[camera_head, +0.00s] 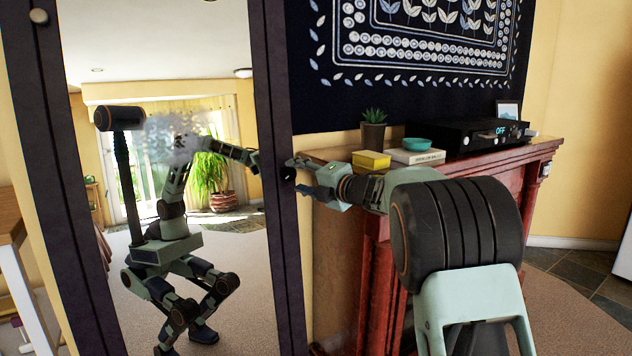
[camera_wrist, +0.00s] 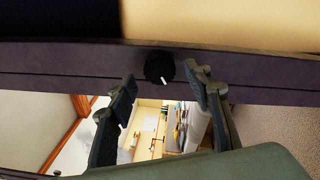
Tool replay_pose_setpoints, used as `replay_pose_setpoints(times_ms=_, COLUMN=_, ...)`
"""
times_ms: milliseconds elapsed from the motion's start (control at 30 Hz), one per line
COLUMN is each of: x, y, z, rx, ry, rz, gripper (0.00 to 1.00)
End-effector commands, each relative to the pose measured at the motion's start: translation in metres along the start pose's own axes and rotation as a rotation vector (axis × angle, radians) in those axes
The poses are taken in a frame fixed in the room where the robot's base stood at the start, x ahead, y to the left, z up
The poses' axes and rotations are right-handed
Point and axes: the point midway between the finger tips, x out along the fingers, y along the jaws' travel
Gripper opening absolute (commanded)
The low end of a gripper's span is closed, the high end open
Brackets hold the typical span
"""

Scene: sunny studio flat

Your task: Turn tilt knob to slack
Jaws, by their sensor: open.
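The tilt knob (camera_wrist: 159,67) is a round black knob with a white pointer mark, on the dark frame of a tall mirror (camera_head: 165,60). In the wrist view its mark points down and slightly right. In the head view the knob (camera_head: 289,173) is a small dark shape on the mirror's right upright, partly hidden by my gripper. My gripper (camera_wrist: 160,80) is open, with one finger on each side below the knob in the wrist view and nothing between the fingertips. I cannot tell whether a finger touches the knob. No slack label is readable.
A red-brown wooden cabinet (camera_head: 372,262) stands right beside the mirror, under my arm. A pale round knob (camera_head: 39,16) is on the mirror's left upright.

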Motion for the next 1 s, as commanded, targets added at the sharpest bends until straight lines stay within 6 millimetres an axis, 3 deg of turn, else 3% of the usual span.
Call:
replay_pose_setpoints(times_ms=300, x=-0.064, y=0.001, z=0.002, rx=0.000, ry=-0.003, rz=-0.001, gripper=0.46)
replay_pose_setpoints(times_ms=500, x=-0.091, y=0.000, z=0.001, rx=-0.001, ry=-0.002, rz=-0.001, gripper=0.46)
replay_pose_setpoints(times_ms=1000, x=-0.101, y=0.002, z=0.004, rx=-0.006, ry=-0.010, rz=-0.001, gripper=0.46)
